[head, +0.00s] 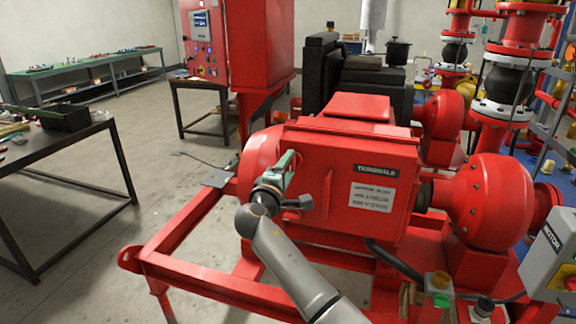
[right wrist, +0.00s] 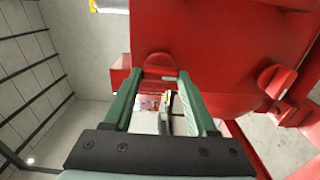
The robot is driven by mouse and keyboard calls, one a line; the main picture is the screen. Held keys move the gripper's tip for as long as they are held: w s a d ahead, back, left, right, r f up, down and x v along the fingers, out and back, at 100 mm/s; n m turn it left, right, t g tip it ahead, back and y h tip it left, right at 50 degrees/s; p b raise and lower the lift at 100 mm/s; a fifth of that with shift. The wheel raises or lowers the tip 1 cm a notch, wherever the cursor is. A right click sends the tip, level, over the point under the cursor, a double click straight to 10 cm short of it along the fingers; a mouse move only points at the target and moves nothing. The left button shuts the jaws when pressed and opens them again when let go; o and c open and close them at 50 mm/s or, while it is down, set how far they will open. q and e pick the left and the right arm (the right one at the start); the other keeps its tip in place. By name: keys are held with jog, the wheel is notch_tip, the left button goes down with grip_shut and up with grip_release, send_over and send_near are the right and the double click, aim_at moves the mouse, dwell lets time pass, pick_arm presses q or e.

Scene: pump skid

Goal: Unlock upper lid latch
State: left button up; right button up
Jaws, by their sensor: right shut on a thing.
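The red terminal box (head: 330,165) stands on the pump skid with a black TERMINALS label on its front. My right gripper (head: 291,157) has green fingers and is at the box's upper left edge. In the right wrist view, its fingertips (right wrist: 160,76) are on either side of a small red rounded latch (right wrist: 159,60), and it is shut on that latch. A second red latch (right wrist: 277,80) shows to the right, clear of the fingers. In the head view the gripped latch is too small and covered to make out. My left gripper is not in view.
The red skid frame (head: 205,285) runs in front. A dark table (head: 60,165) stands at left, with open floor between.

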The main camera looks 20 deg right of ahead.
jog(key=shift+r, duration=0.1)
dwell(0.3)
jog(key=o, duration=1.4)
jog(key=shift+c, duration=0.2)
